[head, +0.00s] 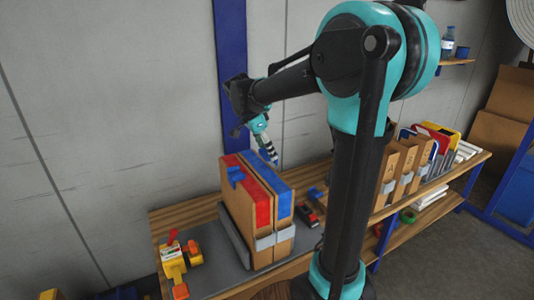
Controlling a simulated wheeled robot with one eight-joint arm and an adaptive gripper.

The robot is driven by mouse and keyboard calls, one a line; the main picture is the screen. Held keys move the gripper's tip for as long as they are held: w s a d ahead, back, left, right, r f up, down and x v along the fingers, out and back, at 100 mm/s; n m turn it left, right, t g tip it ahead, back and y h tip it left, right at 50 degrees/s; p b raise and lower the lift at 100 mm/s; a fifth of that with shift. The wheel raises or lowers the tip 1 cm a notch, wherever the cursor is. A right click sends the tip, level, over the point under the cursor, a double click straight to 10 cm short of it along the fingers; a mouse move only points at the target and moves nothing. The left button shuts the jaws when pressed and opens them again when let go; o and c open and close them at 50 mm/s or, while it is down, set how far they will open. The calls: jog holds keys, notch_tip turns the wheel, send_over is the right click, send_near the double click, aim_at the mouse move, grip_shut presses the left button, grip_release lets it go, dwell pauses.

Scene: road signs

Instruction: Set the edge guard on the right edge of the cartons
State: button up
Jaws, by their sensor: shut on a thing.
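Two tall brown cartons (238,212) stand side by side on a grey mat (218,262). A blue piece like an edge guard (236,175) sits on the left top edge. My gripper (270,157) points down just above the far end of the blue-banded carton. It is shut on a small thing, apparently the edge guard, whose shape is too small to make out. I cannot tell whether that thing touches the carton.
A grey strap (274,239) crosses the cartons' front. A yellow tool with red parts (175,262) lies at left. A red and black item (307,215) lies right of the cartons. Brown boxes (403,160) stand farther right on the wooden bench (195,214), beyond my arm.

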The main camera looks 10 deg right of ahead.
jog(key=shift+f, duration=0.55)
jog(key=shift+f, duration=0.4)
jog(key=shift+f, duration=0.2)
jog(key=o, duration=1.2)
jog(key=shift+c, duration=0.2)
jog(key=shift+r, duration=0.3)
jog(key=v, duration=1.2)
jog(key=shift+r, duration=0.35)
